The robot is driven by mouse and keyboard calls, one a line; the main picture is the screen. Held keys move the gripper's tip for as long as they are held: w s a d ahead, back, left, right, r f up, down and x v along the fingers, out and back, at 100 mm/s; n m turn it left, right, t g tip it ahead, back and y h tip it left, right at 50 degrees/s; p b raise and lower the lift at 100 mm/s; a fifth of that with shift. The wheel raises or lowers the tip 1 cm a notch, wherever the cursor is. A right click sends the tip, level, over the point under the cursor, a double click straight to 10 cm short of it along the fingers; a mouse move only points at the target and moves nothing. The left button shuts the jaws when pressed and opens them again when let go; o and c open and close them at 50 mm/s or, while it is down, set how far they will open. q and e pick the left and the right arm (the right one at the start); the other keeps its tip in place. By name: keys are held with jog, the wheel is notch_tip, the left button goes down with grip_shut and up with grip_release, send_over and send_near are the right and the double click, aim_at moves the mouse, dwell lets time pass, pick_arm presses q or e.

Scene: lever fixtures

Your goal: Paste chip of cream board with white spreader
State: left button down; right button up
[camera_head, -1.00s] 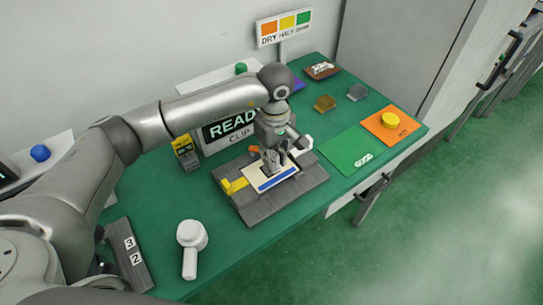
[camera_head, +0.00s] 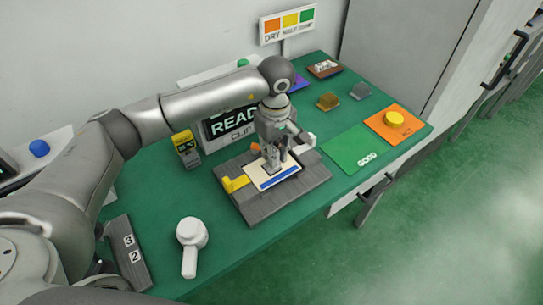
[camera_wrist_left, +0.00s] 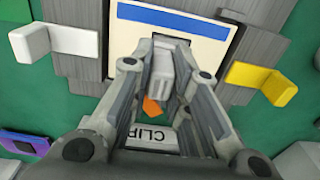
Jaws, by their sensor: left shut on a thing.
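The cream board (camera_head: 288,173), with a blue stripe along its front edge, lies on the grey slatted fixture (camera_head: 312,180). It also shows at the top of the wrist view (camera_wrist_left: 128,39). A white tool with a round head and handle (camera_head: 190,240) lies on the green table. My right gripper is not in view.
A yellow clamp (camera_head: 234,184) and a white tab (camera_wrist_left: 55,42) flank the board. A green GOOD mat (camera_head: 350,152) and an orange mat (camera_head: 397,124) lie to the right.

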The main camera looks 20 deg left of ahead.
pick_arm(q)
jog(key=shift+s+a, duration=0.65)
jog(key=shift+d, duration=0.15)
jog(key=shift+w+d+b, duration=0.5)
jog(key=shift+d, duration=0.35)
jog(key=shift+s+a, duration=0.65)
jog(key=shift+s, duration=0.1)
jog(key=shift+w+d+f+b, duration=0.1)
jog(key=shift+w+b, duration=0.3)
jog(key=shift+b, duration=0.2)
